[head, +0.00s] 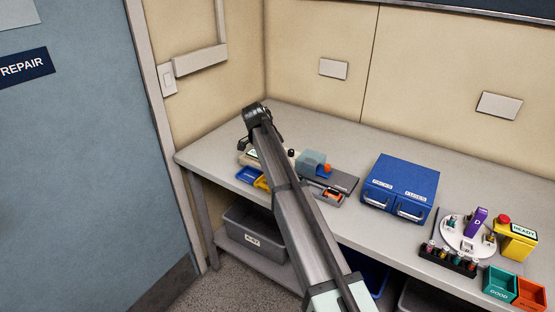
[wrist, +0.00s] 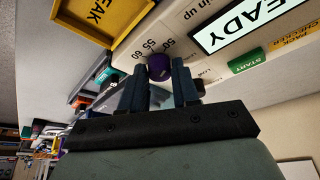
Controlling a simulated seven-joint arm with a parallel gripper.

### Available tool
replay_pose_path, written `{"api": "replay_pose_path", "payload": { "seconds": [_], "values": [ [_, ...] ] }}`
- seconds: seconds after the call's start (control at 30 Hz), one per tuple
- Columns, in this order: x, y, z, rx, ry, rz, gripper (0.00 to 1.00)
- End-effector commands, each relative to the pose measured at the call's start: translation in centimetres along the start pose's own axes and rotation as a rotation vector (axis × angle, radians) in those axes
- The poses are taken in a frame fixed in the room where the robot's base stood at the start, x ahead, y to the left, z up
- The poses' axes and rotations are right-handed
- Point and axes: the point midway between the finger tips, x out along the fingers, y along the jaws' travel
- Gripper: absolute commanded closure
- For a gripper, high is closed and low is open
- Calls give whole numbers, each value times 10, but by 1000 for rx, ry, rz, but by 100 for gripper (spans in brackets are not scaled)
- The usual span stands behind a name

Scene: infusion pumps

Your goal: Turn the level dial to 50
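The dial is a purple round knob (wrist: 160,67) on the cream face of a machine (wrist: 195,50) in the wrist view. The numbers 50, 55 and 60 are printed around its upper left side. I cannot make out a pointer mark on the knob. My gripper (wrist: 160,84) has its two dark fingers apart, with the knob in line with the gap at their tips. I cannot tell whether the fingers touch it. In the head view my gripper (head: 257,116) is above the back left of the bench, and my arm hides most of the cream machine (head: 250,158).
A READY display (wrist: 250,20) and a green START button (wrist: 247,61) sit right of the knob. A yellow tray (wrist: 138,14) lies to its left.

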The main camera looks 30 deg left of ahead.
Motion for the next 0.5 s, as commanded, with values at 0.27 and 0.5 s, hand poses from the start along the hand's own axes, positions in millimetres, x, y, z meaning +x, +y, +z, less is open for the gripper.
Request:
{"api": "replay_pose_path", "payload": {
  "seconds": [0.27, 0.5],
  "values": [
    [0, 0, 0, -1, 0, 0, 47],
    [-2, 0, 0, -2, 0, 0, 47]
  ]
}}
